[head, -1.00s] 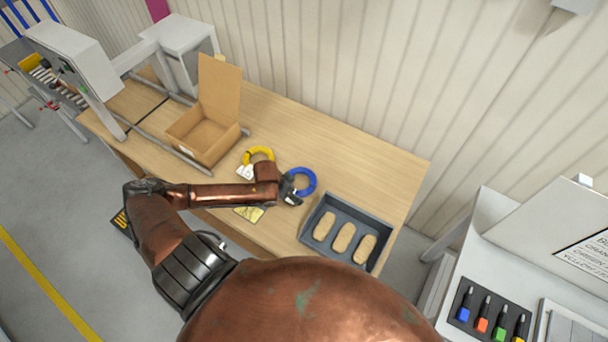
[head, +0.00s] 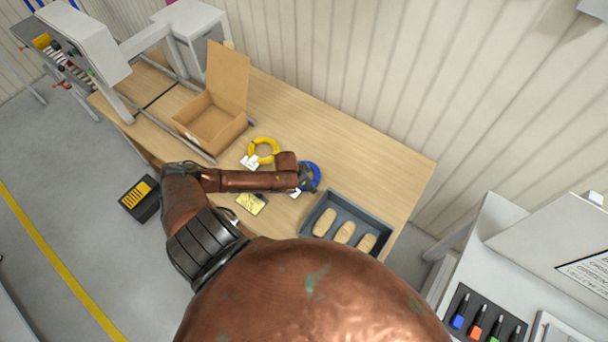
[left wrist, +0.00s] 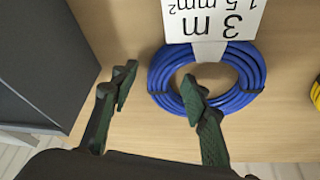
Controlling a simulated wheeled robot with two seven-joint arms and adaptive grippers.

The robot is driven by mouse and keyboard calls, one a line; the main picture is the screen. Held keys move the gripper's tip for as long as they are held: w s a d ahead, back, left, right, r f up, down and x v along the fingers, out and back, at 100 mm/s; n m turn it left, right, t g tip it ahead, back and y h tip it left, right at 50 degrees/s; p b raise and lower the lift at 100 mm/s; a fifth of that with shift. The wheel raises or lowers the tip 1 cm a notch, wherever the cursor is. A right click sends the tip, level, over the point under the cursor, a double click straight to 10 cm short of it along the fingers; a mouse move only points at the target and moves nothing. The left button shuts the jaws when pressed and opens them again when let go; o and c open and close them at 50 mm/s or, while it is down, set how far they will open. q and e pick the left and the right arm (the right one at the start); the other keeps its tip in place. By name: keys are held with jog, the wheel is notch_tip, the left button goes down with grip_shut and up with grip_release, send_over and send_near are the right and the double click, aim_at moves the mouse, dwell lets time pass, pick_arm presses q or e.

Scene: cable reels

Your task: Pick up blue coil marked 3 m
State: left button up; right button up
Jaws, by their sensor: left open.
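The blue coil (head: 314,176) lies on the wooden table, partly hidden behind my left gripper (head: 303,180) in the head view. In the left wrist view the blue coil (left wrist: 238,99) carries a white tag (left wrist: 212,18) reading 3 m, 1.5 mm², upside down. My left gripper (left wrist: 160,95) is open there. Whether the fingers touch the coil cannot be told. My right gripper is not in view.
A yellow coil (head: 265,142) with a white tag lies left of the blue one. A grey tray (head: 373,221) with brown items is to the right. An open cardboard box (head: 208,128) stands further left. A yellow card (head: 251,203) lies near the front edge of the table (head: 330,133).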

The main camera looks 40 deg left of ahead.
pick_arm(q)
jog(key=shift+w+d+f, duration=0.1)
jog(key=shift+w+f, duration=0.05)
jog(key=shift+f, duration=0.3)
grip_shut()
jog(key=shift+w+r, duration=0.1)
dwell(0.4)
